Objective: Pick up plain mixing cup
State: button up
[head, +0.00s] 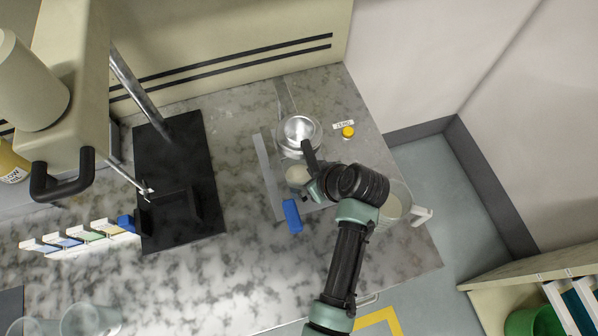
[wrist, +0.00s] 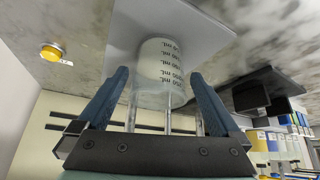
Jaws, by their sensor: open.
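The plain mixing cup (head: 297,174) stands on the pale mat on the counter, partly hidden by my gripper in the head view. In the wrist view the cup (wrist: 161,62) is clear, with printed ml marks and a pale band. My gripper (wrist: 158,80) is open, its two blue-grey fingers on either side of the cup. The fingers look apart from the cup's wall, though contact is hard to judge. In the head view my gripper (head: 299,182) reaches in from the right at the cup.
A white handled pitcher (head: 396,204) stands right of my arm. A black stand base (head: 176,190) is to the left.

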aim_at(294, 176)
jog(key=shift+p+x, duration=0.55)
jog(key=shift+x, duration=2.05)
jog(key=shift+w, duration=0.15)
jog(key=c, duration=0.9)
jog(key=shift+c, duration=1.1)
jog(key=shift+r, duration=0.2)
